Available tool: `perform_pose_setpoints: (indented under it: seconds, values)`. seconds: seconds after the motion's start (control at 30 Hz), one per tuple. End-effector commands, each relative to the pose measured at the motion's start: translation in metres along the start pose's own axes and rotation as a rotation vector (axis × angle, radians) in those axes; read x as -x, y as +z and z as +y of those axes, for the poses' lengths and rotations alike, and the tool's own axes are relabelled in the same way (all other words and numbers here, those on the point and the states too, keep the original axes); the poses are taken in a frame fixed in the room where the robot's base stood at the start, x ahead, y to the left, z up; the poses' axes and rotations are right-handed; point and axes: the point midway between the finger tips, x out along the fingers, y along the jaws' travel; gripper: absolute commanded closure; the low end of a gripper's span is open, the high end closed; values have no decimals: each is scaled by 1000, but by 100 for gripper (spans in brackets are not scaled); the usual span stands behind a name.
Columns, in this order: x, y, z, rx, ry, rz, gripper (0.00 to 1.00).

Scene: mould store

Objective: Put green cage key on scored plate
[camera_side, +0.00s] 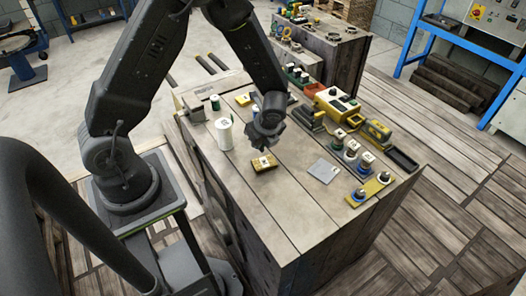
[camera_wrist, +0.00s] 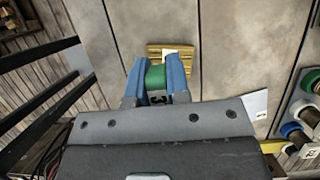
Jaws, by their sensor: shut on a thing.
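The green cage key (camera_wrist: 156,77) is between the blue fingers of my gripper (camera_wrist: 157,82) in the wrist view. A pale tag with a dark mark shows on its near side. In the side view my gripper (camera_side: 266,143) points down above the bench and hides the key. A small yellow-brown plate (camera_side: 264,163) with parallel grooves, which looks like the scored plate, lies flat on the bench just below the gripper. The wrist view shows this plate (camera_wrist: 184,60) just beyond the fingertips, with a white label on it. The key appears above the plate; contact cannot be told.
A flat grey plate (camera_side: 323,170) lies to the right.

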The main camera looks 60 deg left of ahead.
Motion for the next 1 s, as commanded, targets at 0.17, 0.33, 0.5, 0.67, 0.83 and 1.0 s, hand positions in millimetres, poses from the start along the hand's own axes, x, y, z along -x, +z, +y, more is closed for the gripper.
perform_pose_setpoints:
  seconds: [0.17, 0.33, 0.5, 0.67, 0.83, 1.0]
  values:
    - [-5, -11, -5, -2, 2, -1, 100]
    - [-28, -20, -5, -2, 4, -1, 100]
    - [-40, -25, -5, 0, 1, -1, 100]
    - [-39, -25, -6, 0, 0, -1, 100]
    - [-42, -26, -6, -1, 0, -1, 100]
    - [-42, -26, -6, 0, 0, -1, 71]
